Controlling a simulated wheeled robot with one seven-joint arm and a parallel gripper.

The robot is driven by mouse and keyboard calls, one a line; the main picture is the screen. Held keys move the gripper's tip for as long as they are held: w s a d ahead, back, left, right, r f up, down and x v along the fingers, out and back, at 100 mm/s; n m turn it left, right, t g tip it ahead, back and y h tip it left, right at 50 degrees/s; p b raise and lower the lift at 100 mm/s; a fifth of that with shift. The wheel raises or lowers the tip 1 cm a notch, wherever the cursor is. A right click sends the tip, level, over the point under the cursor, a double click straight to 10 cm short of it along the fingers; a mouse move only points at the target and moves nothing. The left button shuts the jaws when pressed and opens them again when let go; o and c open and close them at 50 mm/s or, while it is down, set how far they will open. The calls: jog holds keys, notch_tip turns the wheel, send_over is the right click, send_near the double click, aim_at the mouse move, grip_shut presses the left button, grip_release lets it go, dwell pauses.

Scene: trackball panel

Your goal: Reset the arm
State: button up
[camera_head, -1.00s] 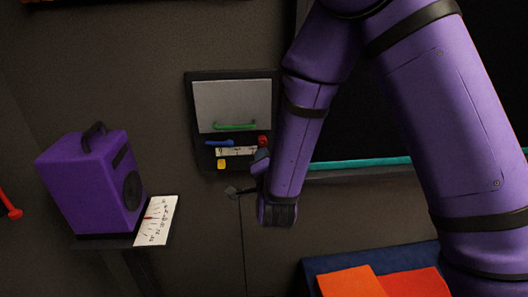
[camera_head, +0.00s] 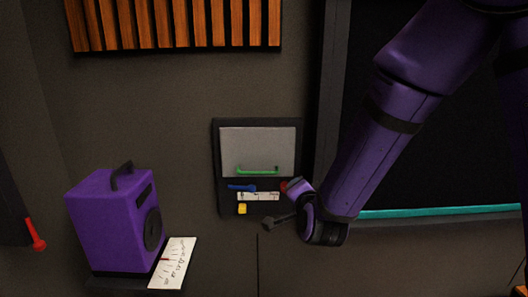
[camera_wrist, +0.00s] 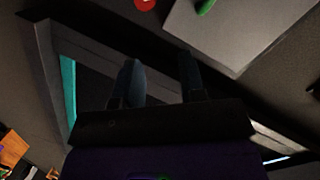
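My purple arm (camera_head: 375,150) comes down from the upper right in the head view. My gripper (camera_head: 268,224) is at its lower end, just below and right of the wall panel (camera_head: 227,205). In the wrist view my gripper (camera_wrist: 159,62) shows two dark fingers apart with nothing between them. The black panel has a grey plate (camera_head: 255,145) with a green handle (camera_head: 257,170), a blue lever (camera_head: 241,187), a yellow piece (camera_head: 242,209) and a red piece (camera_head: 284,186). My wrist partly covers the panel's lower right side.
A purple speaker-like box (camera_head: 113,225) and a white dial card (camera_head: 174,262) stand on a small stand at the lower left. A red lever (camera_head: 35,236) is at the far left. A dark recess with a teal strip (camera_head: 440,212) lies behind my arm. Wooden slats (camera_head: 170,22) hang above.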

jog(key=s+d+r+n+g+y, duration=0.1)
jog(key=s+d+r+n+g, duration=0.5)
jog(key=s+d+r, duration=0.4)
jog(key=s+d+r+n+g+h, duration=0.1)
jog(key=s+d+r+n+g, duration=0.1)
jog(key=s+d, duration=0.3)
jog(key=s+d+r+n+g+h, duration=0.1)
jog(key=s+d, duration=0.4)
jog(key=s, duration=0.8)
jog(key=shift+s+d+r+n+g, duration=0.35)
jog(key=shift+r+g, duration=0.35)
jog(key=shift+r, duration=0.25)
jog(key=shift+w+a, duration=0.2)
